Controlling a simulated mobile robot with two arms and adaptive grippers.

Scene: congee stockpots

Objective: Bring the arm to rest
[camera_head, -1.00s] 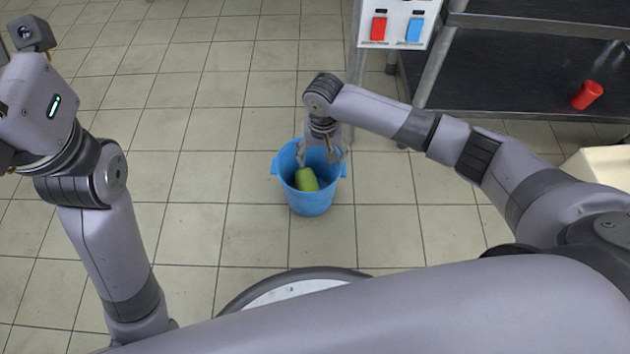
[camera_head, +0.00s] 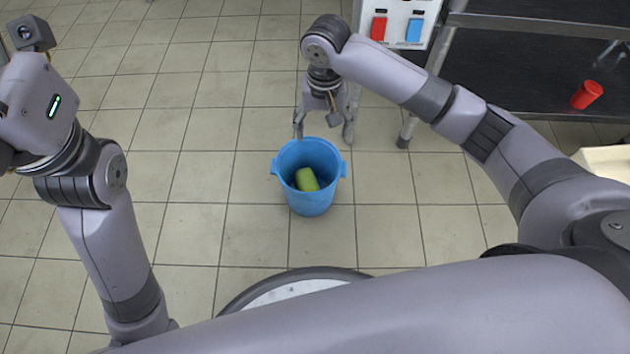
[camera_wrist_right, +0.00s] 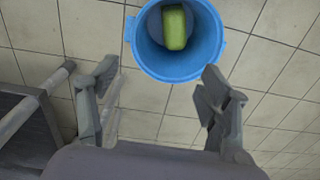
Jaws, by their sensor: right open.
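My right gripper (camera_head: 324,132) is open and empty. It hangs above the far rim of a blue bucket (camera_head: 308,204) on the floor. In the right wrist view its two fingers (camera_wrist_right: 157,92) are spread wide with nothing between them. A yellow-green object (camera_head: 306,180) lies inside the bucket, and it also shows in the right wrist view (camera_wrist_right: 174,27). My left arm stands at the left side of the head view; its gripper is out of the picture.
A dark metal shelf unit (camera_head: 500,80) stands at the upper right with a red cup (camera_head: 587,95) lying on it. A panel with red and blue switches (camera_head: 398,22) is beside the shelf. The tiled floor (camera_head: 220,110) left of the bucket is clear.

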